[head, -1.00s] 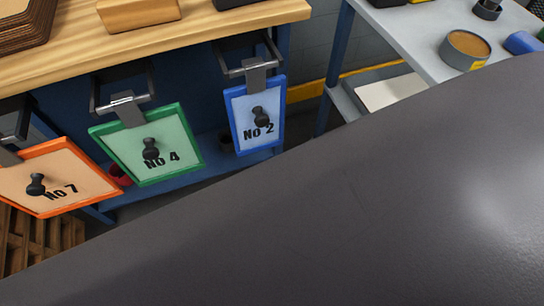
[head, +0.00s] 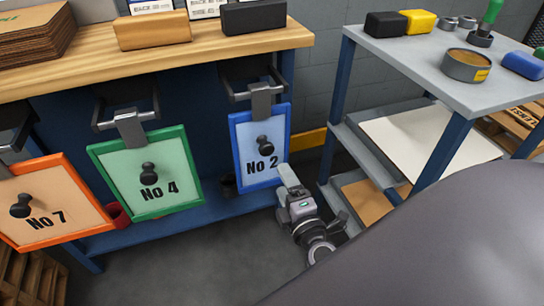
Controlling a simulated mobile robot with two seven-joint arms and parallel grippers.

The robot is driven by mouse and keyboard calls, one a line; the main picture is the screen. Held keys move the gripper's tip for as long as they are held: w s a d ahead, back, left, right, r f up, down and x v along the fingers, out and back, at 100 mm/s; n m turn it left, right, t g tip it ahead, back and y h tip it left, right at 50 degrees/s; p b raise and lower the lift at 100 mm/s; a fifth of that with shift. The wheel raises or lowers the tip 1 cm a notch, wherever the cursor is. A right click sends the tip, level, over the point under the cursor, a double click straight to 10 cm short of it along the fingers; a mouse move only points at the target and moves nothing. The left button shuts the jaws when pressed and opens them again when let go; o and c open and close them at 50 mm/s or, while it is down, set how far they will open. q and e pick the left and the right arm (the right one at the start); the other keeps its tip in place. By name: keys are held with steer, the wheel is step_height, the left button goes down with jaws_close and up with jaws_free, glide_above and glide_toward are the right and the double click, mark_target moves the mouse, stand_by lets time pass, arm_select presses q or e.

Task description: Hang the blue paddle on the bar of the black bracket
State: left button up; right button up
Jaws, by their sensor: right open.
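The blue paddle (head: 260,165), a blue-framed pale panel marked No 2 with a black knob, is upright below the right-hand black bracket (head: 234,84). Its grey metal hook (head: 261,100) meets the bracket's front bar and the paddle appears to hang from it. My right gripper (head: 307,192) is open, just right of and below the paddle's lower right corner, not around the knob. Whether a finger touches the frame cannot be told. My left gripper is not in view.
A green No 4 paddle (head: 174,190) and an orange No 7 paddle (head: 67,222) hang to the left under the wooden bench top (head: 200,48). A grey shelved cart (head: 415,58) stands at right. Floor between them is partly open.

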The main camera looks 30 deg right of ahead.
glide_toward(268, 152)
steer(key=w, duration=0.2)
steer(key=x, duration=0.4)
steer(key=shift+s+d, duration=0.15)
steer(key=shift+d, duration=0.15)
steer(key=shift+x, duration=1.15)
steer(key=shift+w, duration=0.4)
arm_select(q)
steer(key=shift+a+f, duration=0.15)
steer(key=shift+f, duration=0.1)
arm_select(e)
steer(key=shift+w+d, duration=0.1)
steer(key=shift+w, duration=0.05)
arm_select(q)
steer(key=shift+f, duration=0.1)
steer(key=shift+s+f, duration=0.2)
arm_select(e)
steer(key=shift+c, duration=0.3)
